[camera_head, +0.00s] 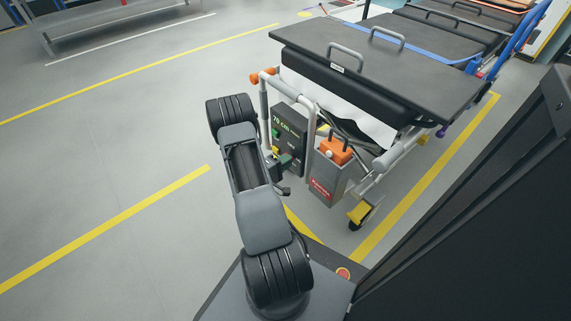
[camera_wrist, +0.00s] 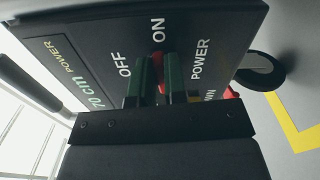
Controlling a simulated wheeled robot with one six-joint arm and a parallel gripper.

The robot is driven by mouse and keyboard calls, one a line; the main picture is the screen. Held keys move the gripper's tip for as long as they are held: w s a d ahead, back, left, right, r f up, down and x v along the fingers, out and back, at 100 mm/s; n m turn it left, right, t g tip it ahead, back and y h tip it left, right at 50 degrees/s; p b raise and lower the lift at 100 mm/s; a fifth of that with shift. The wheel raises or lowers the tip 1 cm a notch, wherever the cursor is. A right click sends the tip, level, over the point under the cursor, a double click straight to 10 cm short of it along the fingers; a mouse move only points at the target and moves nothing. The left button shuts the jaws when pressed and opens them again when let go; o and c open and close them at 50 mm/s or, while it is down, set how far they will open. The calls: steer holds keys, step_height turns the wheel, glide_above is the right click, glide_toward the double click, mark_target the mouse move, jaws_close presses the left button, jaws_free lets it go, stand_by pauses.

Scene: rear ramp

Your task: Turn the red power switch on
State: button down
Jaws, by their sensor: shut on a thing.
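The red power switch (camera_wrist: 158,66) shows as a red sliver between the two green fingers of my gripper (camera_wrist: 160,72) in the wrist view. The fingers are closed on it and hide most of it. The words OFF and ON stand on the dark panel (camera_wrist: 205,25) just beyond the fingertips, with POWER to the right. I cannot tell which setting the switch points to. In the head view the dark control box (camera_head: 290,122) hangs on the front of the cart, and my gripper (camera_head: 279,157) is against its lower front; the switch is hidden there.
Another red part (camera_wrist: 238,91) shows at the panel's right edge. In the head view a grey box with an orange top (camera_head: 330,178) hangs right of the control box. The cart (camera_head: 385,65) has a grey tubular frame and wheels. Open floor (camera_head: 100,150) lies left.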

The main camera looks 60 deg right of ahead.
steer(key=shift+f+m+b, duration=0.15)
steer(key=shift+m+b, duration=0.2)
steer(key=shift+m, duration=0.25)
steer(key=c, duration=1.2)
jaws_free()
steer(key=shift+o, duration=0.2)
steer(key=p+v, duration=0.3)
steer(key=v, duration=1)
steer(key=shift+w+a, duration=0.2)
steer(key=shift+a, duration=0.15)
